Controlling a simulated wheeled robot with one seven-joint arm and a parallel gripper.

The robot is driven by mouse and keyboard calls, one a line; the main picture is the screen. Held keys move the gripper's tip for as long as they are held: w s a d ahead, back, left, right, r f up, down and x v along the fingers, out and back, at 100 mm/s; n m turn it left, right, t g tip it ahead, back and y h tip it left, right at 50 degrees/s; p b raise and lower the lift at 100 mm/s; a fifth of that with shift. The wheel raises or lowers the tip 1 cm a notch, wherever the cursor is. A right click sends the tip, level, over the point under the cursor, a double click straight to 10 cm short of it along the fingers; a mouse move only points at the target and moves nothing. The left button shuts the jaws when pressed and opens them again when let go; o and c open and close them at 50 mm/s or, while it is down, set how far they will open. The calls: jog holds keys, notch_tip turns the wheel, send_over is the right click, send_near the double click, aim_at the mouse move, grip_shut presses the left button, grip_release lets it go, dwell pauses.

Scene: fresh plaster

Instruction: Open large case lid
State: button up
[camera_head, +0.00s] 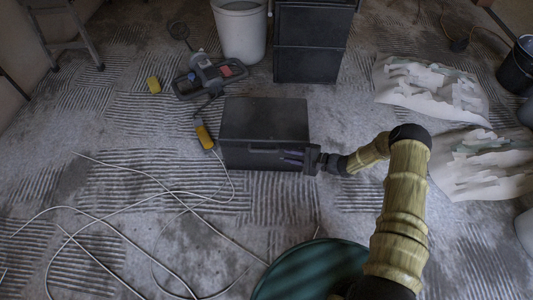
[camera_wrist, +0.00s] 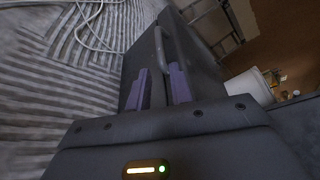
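The large case (camera_head: 264,118) is a dark grey box on the floor, near the middle of the head view, with its lid down. A handle runs along its front face. My gripper (camera_head: 293,158) is at the right part of that front face. In the wrist view, the case (camera_wrist: 190,58) fills the space ahead of the gripper (camera_wrist: 160,88). The two purple fingers stand apart, and the bar-like handle (camera_wrist: 159,50) shows between and beyond their tips. I cannot tell whether a finger touches it.
A green round container (camera_head: 312,270) stands at the bottom. A white cable (camera_head: 150,178) loops over the floor at left. A power tool (camera_head: 209,75) and yellow pieces lie beside the case. Stacked dark boxes (camera_head: 312,40) and a white bucket (camera_head: 241,30) stand behind.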

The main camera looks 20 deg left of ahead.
aim_at(271, 152)
jog(key=b+x, duration=0.4)
jog(key=x, duration=0.6)
jog(key=shift+a+f, duration=0.1)
jog(key=shift+a, duration=0.1)
grip_shut()
